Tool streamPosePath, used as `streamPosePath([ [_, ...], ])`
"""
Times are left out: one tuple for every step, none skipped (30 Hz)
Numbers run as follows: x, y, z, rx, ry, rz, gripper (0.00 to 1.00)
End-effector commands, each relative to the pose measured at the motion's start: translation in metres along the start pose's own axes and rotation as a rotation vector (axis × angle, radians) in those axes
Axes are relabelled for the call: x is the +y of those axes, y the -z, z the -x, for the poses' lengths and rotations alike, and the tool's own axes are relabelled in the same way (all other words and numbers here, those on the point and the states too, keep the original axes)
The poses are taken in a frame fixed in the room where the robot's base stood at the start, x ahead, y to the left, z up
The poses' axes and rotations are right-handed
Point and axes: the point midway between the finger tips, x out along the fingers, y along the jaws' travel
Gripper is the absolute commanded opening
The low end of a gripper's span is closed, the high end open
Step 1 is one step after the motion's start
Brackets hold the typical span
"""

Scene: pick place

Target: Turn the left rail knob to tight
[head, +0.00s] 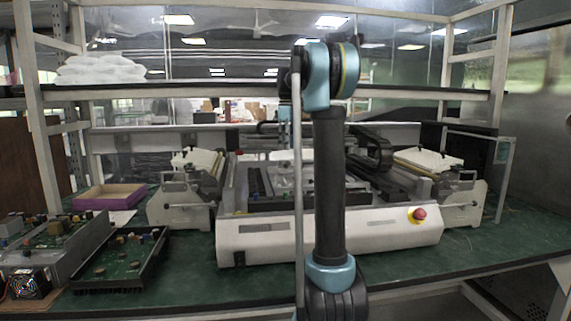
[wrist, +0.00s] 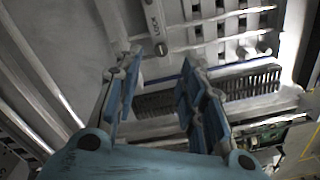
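In the wrist view my gripper (wrist: 160,60) is open, its two blue-padded fingers apart with nothing seen between them. Just beyond the fingertips a small round dark piece (wrist: 160,48) sits on a pale strip (wrist: 150,18) marked "LOCK". I cannot tell if this piece is the left rail knob, or how it is turned. In the head view a white machine (head: 275,238) with dark rails stands on the green bench. My upright arm covers part of its middle, and I cannot make out my gripper or the knob there.
A red button (head: 419,214) is on the machine's front right. White side units stand left (head: 180,205) and right (head: 458,205). A purple-edged tray (head: 110,196) and open circuit boxes (head: 120,262) lie at left. A shelf (head: 220,97) runs above. Green bench (head: 205,275) shows in front.

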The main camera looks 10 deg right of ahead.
Motion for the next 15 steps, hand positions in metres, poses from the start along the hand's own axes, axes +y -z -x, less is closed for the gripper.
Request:
streamPosePath([
  [0.000,0.000,-0.009,0.000,0.000,0.000,0.37],
  [0.000,0.000,-0.015,0.000,0.000,0.000,0.37],
  [0.000,0.000,-0.022,0.000,0.000,0.000,0.37],
  [0.000,0.000,-0.027,0.000,0.000,0.000,0.37],
  [0.000,0.000,-0.032,0.000,0.000,0.000,0.37],
  [0.000,0.000,-0.039,0.000,0.000,0.000,0.37],
  [0.000,0.000,-0.043,0.000,0.000,0.000,0.37],
  [0.000,0.000,-0.048,0.000,0.000,0.000,0.37],
  [0.000,0.000,-0.053,0.000,0.000,0.000,0.37],
  [0.000,0.000,-0.057,0.000,0.000,0.000,0.37],
  [0.000,0.000,-0.061,0.000,0.000,0.000,0.37],
  [0.000,0.000,-0.065,0.000,0.000,0.000,0.37],
  [0.000,0.000,-0.068,0.000,0.000,0.000,0.37],
  [0.000,0.000,-0.070,0.000,0.000,0.000,0.37],
  [0.000,0.000,-0.072,0.000,0.000,0.000,0.37],
])
